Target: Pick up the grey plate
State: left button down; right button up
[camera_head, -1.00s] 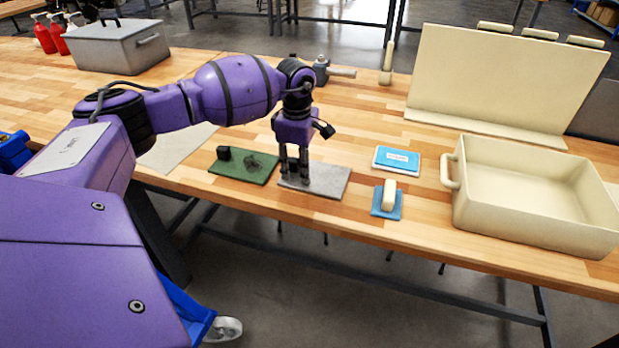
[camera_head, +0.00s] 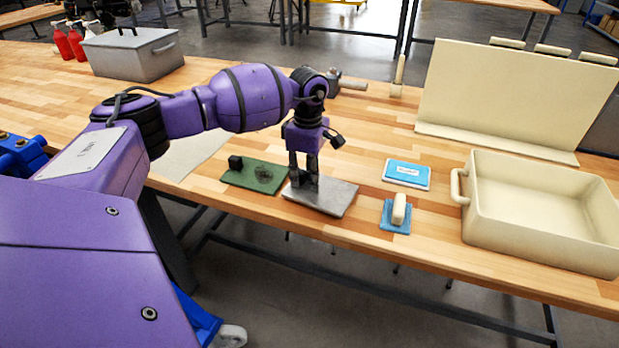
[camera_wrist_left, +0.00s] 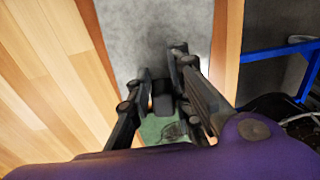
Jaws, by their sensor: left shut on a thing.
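The grey plate (camera_head: 330,198) is a flat rectangle near the front edge of the wooden table. It sits turned slightly, with its right front corner toward the edge; I cannot tell whether it is clear of the table. My left gripper (camera_head: 303,184) points down over its left end. In the left wrist view, the gripper (camera_wrist_left: 162,98) has its fingers on both sides of a dark block (camera_wrist_left: 162,88) at the end of the grey plate (camera_wrist_left: 168,35). The fingers are shut on it. My right gripper is out of view.
A green plate (camera_head: 250,181) with a black block lies just left. A blue-white box (camera_head: 407,173) and a blue pad (camera_head: 391,226) with a cream piece lie to the right. Beyond are a cream bin (camera_head: 545,240) and a cream panel (camera_head: 510,95). The table's front edge is close.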

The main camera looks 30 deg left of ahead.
pick_arm(q)
jog(key=s+d+r+p, duration=0.5)
jog(key=s+d+r, duration=0.3)
jog(key=s+r, duration=0.3)
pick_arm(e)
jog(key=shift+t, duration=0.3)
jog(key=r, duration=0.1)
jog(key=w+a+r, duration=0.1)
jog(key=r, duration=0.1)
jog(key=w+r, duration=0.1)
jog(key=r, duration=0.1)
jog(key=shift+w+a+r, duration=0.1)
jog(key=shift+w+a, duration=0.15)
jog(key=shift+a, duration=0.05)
pick_arm(q)
jog(key=shift+d, duration=0.1)
jog(key=c, duration=2.3)
grip_release()
jog(key=shift+r, duration=0.1)
grip_shut()
